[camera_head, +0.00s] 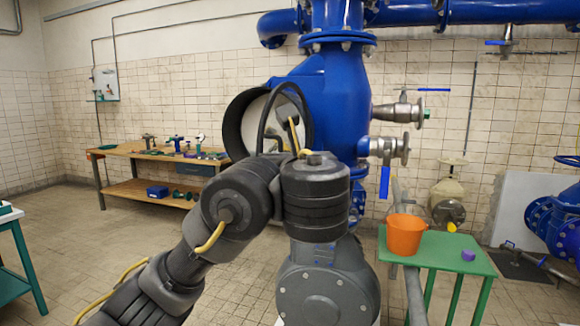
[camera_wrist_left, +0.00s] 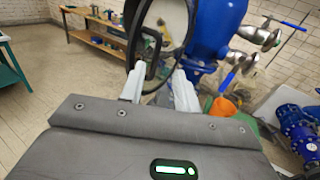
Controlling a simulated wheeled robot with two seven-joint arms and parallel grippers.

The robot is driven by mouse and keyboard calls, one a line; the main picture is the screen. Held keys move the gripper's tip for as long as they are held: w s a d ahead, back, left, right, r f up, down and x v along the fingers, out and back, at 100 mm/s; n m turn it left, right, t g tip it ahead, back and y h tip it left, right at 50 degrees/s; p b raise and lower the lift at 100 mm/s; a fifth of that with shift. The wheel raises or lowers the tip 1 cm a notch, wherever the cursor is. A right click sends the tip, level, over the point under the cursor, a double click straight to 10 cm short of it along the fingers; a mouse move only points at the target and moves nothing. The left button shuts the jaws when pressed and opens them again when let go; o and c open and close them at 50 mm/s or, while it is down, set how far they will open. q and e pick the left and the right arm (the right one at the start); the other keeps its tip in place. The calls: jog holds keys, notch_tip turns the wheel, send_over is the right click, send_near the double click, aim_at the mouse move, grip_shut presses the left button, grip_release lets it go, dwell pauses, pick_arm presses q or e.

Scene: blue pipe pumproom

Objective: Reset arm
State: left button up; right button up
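My left arm comes in from the lower left in the head view, and its dark wrist (camera_head: 316,195) is raised in front of the blue pipe body (camera_head: 338,95). The gripper itself is mostly hidden there. In the left wrist view, my left gripper (camera_wrist_left: 158,80) shows two pale fingers set apart. A black rim with a bracket-like part (camera_wrist_left: 152,62) shows between and beyond them; contact cannot be told. In the head view, a round black-rimmed opening (camera_head: 233,128) is on the pipe's left side, with a thin black ring beside it. My right gripper is not in view.
Valves with blue levers (camera_head: 385,182) stick out right of the pipe.

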pick_arm(q)
jog(key=shift+s, duration=0.6)
